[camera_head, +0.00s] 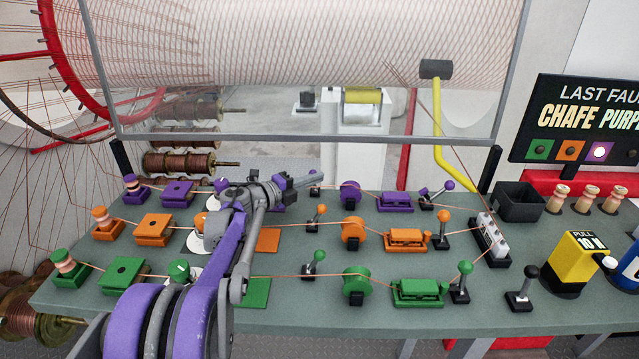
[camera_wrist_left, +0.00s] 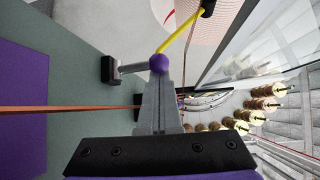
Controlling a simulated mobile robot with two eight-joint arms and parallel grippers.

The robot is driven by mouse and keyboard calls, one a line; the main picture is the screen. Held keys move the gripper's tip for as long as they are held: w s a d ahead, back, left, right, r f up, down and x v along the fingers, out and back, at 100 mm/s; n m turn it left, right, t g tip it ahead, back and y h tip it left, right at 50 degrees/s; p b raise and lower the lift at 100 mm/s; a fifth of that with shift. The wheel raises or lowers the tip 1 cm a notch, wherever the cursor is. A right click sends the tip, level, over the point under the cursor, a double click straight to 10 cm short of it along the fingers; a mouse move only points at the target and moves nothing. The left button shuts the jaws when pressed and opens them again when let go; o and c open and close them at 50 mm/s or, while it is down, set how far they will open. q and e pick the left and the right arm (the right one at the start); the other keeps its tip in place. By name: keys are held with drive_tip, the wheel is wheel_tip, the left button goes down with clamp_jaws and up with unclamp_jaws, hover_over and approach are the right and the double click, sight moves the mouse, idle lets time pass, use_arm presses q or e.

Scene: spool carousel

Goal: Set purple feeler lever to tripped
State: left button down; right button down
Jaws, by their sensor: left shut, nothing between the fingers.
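My left gripper (camera_head: 314,177) reaches over the purple row from the left, its fingers shut and empty. In the left wrist view the closed fingers (camera_wrist_left: 160,100) point at the purple ball of a lever (camera_wrist_left: 158,63). Its grey stem runs left to a dark base (camera_wrist_left: 108,69). The ball is right at the fingertips; I cannot tell if they touch. In the head view only the dark base of this lever (camera_head: 315,191) shows below the fingertips; its ball is hidden. My right gripper is not in view.
An orange lever (camera_head: 317,212) and a green lever (camera_head: 315,257) stand nearer in the same column. A purple wheel (camera_head: 350,194) and purple block (camera_head: 396,202) stand to the right. An orange thread (camera_wrist_left: 65,109) runs close to the fingers. A clear guard frame (camera_head: 300,138) stands behind.

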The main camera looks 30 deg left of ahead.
use_arm(q)
drive_tip(key=shift+s+a+f+n+t+h+b, duration=0.1)
drive_tip(key=shift+s+a+n+t+h+b, duration=0.15)
drive_tip(key=shift+n+t, duration=0.2)
drive_tip(key=shift+s+a+f+n+t+h+b, duration=0.1)
drive_tip(key=shift+a+n+t, duration=0.2)
drive_tip(key=shift+n+t, duration=0.15)
drive_tip(key=shift+a, duration=0.15)
drive_tip(key=shift+s+a, duration=0.1)
drive_tip(key=shift+s, duration=0.05)
wheel_tip(320, 180, up, 10)
drive_tip(key=p, duration=0.1)
idle(0.4)
drive_tip(key=shift+f, duration=0.1)
idle(0.4)
